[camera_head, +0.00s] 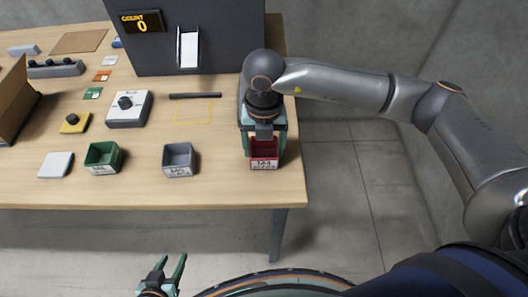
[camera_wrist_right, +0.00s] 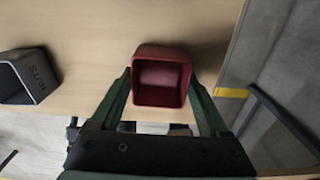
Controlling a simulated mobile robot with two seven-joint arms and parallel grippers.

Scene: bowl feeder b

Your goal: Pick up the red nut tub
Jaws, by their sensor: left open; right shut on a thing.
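The red nut tub (camera_head: 264,161) is at the right front corner of the wooden table, with a white label on its front. It also shows in the right wrist view (camera_wrist_right: 160,94), where its inside looks empty. My right gripper (camera_wrist_right: 160,90) is shut on the tub, with one finger against each side. In the head view the right gripper (camera_head: 264,146) hides the tub's back part. I cannot tell whether the tub touches the table. My left gripper (camera_head: 167,265) is open and empty in front of the table, low in the head view.
A grey tub (camera_head: 179,160) and a green tub (camera_head: 103,157) stand left of the red tub. A white box with a black knob (camera_head: 128,109) sits behind them. A dark machine with a counter (camera_head: 187,38) stands at the back. The table's right edge is close to the red tub.

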